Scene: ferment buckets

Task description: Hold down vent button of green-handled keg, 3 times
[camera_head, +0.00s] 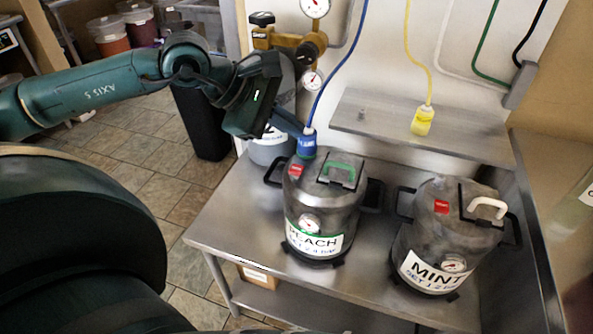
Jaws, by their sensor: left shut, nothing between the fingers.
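The green-handled keg (325,215) is grey metal with a PEACH label and a round gauge on its front. It stands upright at the left of the steel bench. Its green handle (340,170) is on the lid. A small red patch (296,170), perhaps the vent marking, is at the lid's left; I cannot make out a separate button. A blue coupling (307,146) on a blue hose is at the back left of the lid. My left gripper (298,130) is shut and empty, close to this coupling; I cannot tell whether they touch. My right gripper is not in view.
A white-handled MINT keg (420,245) stands to the right on the bench (230,215). A yellow coupling (422,120) hangs by the wall shelf (375,122) behind. A brass regulator with gauges (290,42) is at the back. Bare bench lies between the kegs.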

